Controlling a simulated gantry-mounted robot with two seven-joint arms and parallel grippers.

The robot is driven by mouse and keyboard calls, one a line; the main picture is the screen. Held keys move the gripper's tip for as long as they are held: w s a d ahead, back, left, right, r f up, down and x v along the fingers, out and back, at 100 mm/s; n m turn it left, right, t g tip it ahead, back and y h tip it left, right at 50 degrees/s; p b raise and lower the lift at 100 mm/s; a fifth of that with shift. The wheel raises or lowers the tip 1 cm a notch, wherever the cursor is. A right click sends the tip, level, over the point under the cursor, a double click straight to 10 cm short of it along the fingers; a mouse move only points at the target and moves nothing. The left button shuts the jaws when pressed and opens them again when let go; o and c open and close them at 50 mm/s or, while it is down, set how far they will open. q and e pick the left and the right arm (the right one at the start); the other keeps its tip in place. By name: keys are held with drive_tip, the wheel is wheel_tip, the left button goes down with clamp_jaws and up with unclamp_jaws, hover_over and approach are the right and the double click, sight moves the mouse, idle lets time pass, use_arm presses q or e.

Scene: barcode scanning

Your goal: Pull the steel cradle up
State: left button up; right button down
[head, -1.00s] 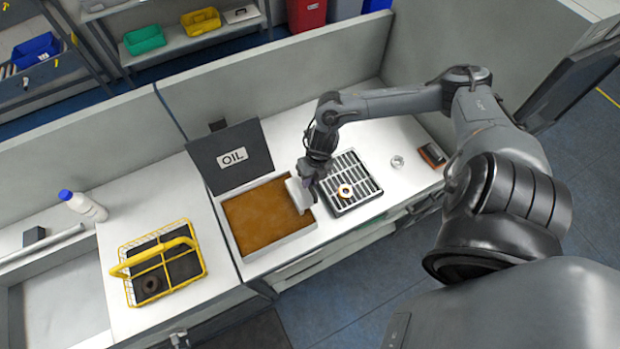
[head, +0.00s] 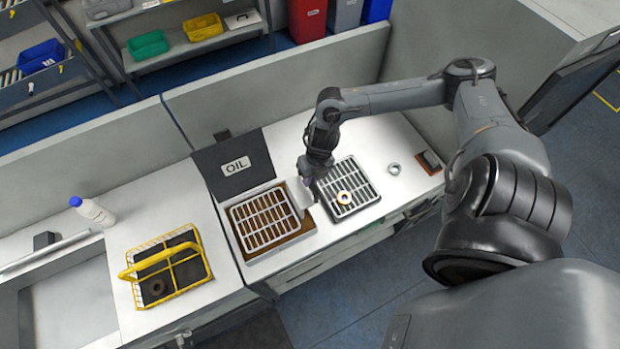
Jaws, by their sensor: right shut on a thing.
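The steel cradle (head: 264,222) is a pale slotted grid in the oil bath (head: 285,249). Its bars show clear of the brown oil, and oil shows between them. A pale upright plate (head: 304,204) stands at its right end. My right gripper (head: 309,183) is at the top of this plate and shut on the cradle; the fingertips are small and partly hidden. My left gripper is not in view.
A yellow wire basket (head: 200,250) and a white bottle (head: 93,212) stand left.

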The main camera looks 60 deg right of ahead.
drive_tip(key=shift+a+r, duration=0.1)
drive_tip(key=shift+r, duration=0.1)
drive_tip(key=c, duration=1.1)
unclamp_jaws()
drive_tip(key=shift+f, duration=0.1)
drive_tip(key=shift+d+r, duration=0.2)
drive_tip(key=shift+r, duration=0.35)
wheel_tip(320, 180, up, 10)
drive_tip(key=s+d+b, duration=0.1)
drive_tip(key=shift+s+d+f, duration=0.15)
drive_tip(key=shift+d+f, duration=0.05)
drive_tip(key=shift+f, duration=0.05)
